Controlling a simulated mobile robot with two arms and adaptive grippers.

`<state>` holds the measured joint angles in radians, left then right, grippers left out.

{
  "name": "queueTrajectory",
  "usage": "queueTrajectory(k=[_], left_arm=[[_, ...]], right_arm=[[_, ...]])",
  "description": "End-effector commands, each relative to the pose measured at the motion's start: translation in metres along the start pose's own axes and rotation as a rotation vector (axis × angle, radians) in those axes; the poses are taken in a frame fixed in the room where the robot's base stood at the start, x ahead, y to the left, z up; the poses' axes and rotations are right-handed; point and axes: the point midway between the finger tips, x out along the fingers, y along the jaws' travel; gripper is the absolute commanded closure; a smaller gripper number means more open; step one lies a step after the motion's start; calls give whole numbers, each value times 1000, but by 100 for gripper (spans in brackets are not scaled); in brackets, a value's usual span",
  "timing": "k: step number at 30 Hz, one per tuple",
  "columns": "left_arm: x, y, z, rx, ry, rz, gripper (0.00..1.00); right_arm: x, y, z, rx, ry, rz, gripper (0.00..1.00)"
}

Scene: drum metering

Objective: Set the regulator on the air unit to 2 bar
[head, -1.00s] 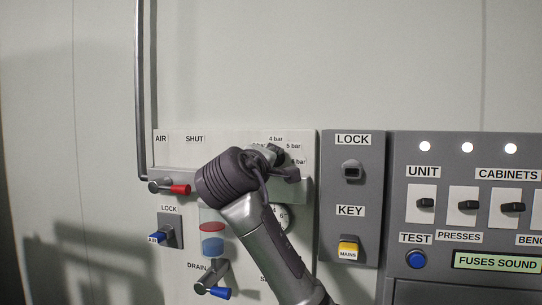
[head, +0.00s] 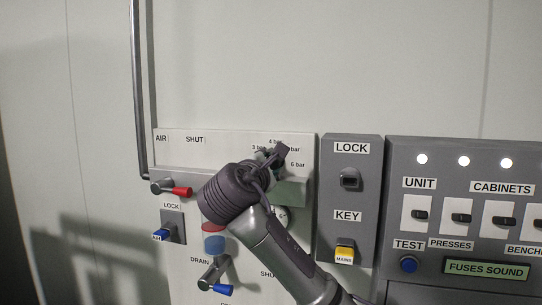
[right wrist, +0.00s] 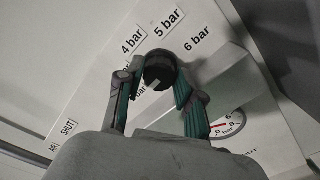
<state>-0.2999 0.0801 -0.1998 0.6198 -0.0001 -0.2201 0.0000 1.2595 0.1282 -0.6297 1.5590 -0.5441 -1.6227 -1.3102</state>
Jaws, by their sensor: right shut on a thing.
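The regulator knob (right wrist: 159,67) is dark and round, with a small pale mark on its face in the right wrist view. My right gripper (right wrist: 160,78) is shut on it, one finger on each side. In the head view my right gripper (head: 271,160) is at the upper right of the air unit (head: 230,147) and mostly covers the knob. Scale labels 3, 4, 5 and 6 bar show around it; a 2 bar label cannot be made out. The pressure gauge (right wrist: 226,122) has a red needle, reading unclear. My left gripper is not in view.
A red-handled valve (head: 180,191) is at the unit's upper left, and a blue-handled drain valve (head: 221,287) is below. A blue lock tab (head: 160,235) is at left. The LOCK and KEY panel (head: 349,211) and switch cabinet (head: 465,215) stand to the right.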

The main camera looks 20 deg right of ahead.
Motion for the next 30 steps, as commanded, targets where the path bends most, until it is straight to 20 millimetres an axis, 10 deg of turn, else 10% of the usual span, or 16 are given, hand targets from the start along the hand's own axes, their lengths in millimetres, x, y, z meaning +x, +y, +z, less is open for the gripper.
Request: queueTrajectory(k=[25, 26, 30], left_arm=[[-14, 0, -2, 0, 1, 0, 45], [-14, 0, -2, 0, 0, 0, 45], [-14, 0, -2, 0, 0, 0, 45]], right_arm=[[0, -1, -1, -141, 1, -2, 98], [0, -1, -1, -141, 1, -2, 60], [0, -1, -1, -140, 1, -2, 39]])
